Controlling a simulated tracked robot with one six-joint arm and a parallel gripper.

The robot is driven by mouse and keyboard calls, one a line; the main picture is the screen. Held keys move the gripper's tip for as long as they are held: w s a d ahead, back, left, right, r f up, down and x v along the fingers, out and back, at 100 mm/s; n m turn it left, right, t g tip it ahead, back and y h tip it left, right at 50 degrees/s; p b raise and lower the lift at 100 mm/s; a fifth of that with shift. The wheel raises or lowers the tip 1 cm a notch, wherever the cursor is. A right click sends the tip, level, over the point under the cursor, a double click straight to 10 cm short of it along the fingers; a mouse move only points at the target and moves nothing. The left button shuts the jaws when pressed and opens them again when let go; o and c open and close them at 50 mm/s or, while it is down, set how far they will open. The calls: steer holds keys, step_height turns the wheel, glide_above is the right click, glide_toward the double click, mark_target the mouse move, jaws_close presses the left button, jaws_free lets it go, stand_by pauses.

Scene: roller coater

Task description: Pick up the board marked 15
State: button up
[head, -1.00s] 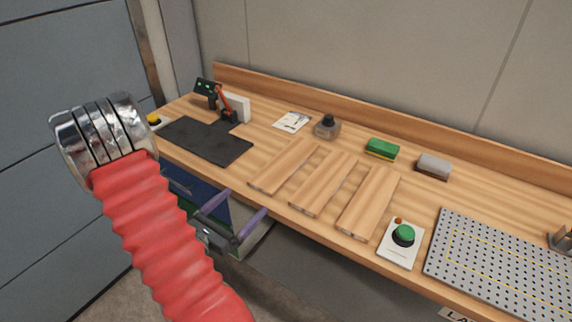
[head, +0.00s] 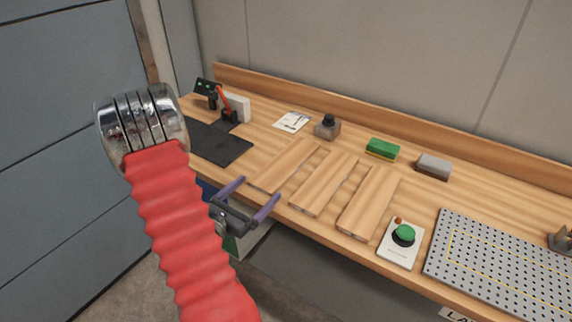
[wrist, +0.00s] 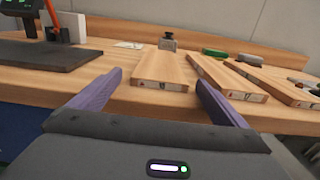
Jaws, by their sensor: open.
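Three pale wooden boards lie side by side on the bench: the left board (head: 285,165), the middle board (head: 325,182) and the right board (head: 368,203). In the wrist view the left board (wrist: 164,68) has its labelled front end between my fingers, but farther off. The middle board (wrist: 224,76) and right board (wrist: 283,84) lie to its right. The small end labels are too blurred to tell surely which reads 15. My gripper (head: 257,190) is open and empty, with purple fingers, at the bench's front edge near the left board's end, apart from it.
A black mat (head: 222,143) lies to the left of the boards. A grey block with a black knob (head: 327,128), a green sponge (head: 382,149) and a grey block (head: 433,166) stand behind.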

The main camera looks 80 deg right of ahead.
mark_target(268, 178)
steer(key=shift+x, duration=1.1)
steer(key=shift+x, duration=2.6)
steer(key=shift+f, duration=0.1)
steer(key=shift+c, duration=0.4)
steer(key=c, duration=1.3)
steer(key=shift+o, duration=0.2)
steer(key=shift+r, duration=5.05)
